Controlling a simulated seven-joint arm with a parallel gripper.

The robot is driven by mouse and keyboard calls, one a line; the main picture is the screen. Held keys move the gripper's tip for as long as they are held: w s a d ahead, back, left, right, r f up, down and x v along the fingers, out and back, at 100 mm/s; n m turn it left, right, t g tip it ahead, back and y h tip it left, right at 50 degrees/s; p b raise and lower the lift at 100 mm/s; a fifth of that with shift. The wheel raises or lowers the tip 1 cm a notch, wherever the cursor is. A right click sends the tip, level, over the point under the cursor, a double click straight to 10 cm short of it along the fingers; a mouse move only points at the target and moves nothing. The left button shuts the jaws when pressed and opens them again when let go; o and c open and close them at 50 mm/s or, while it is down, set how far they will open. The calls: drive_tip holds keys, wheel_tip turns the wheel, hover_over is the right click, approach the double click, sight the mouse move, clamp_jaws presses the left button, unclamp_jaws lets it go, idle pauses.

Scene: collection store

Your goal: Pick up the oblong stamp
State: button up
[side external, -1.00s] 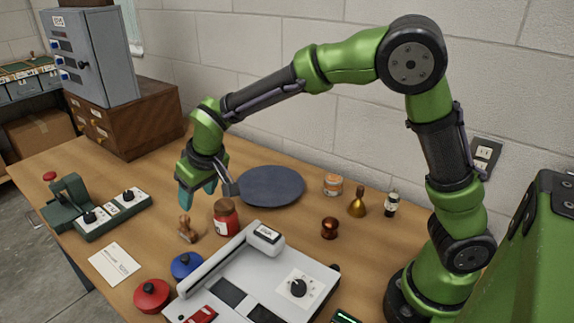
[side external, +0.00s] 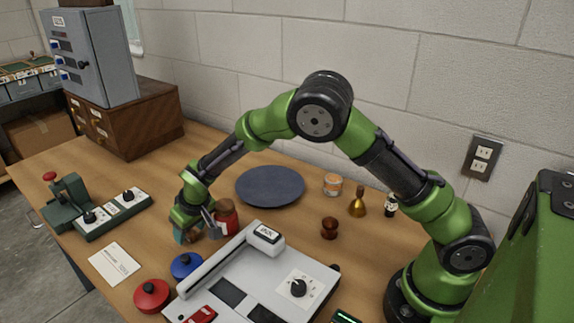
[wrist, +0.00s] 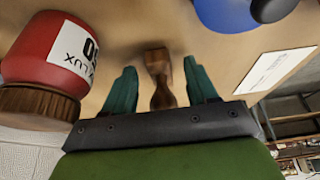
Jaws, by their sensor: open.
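The oblong stamp (wrist: 158,78) is brown wood with a waisted handle. In the wrist view it stands between the two teal fingers of my gripper (wrist: 159,68), with a gap on each side. My gripper is open and low over the table. In the side view my gripper (side external: 187,232) hides most of the stamp; only a small brown part (side external: 194,237) shows between the fingers.
A red jar (side external: 227,221) with a brown lid stands close to the right of my gripper. A blue pot (side external: 186,266), a red pot (side external: 151,296) and a white card (side external: 114,264) lie nearby. A white machine (side external: 265,286) fills the front. A dark plate (side external: 270,187) lies behind.

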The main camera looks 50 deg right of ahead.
drive_tip(key=shift+w+f, duration=0.1)
drive_tip(key=shift+f, duration=0.15)
clamp_jaws()
drive_tip(key=shift+r, duration=0.1)
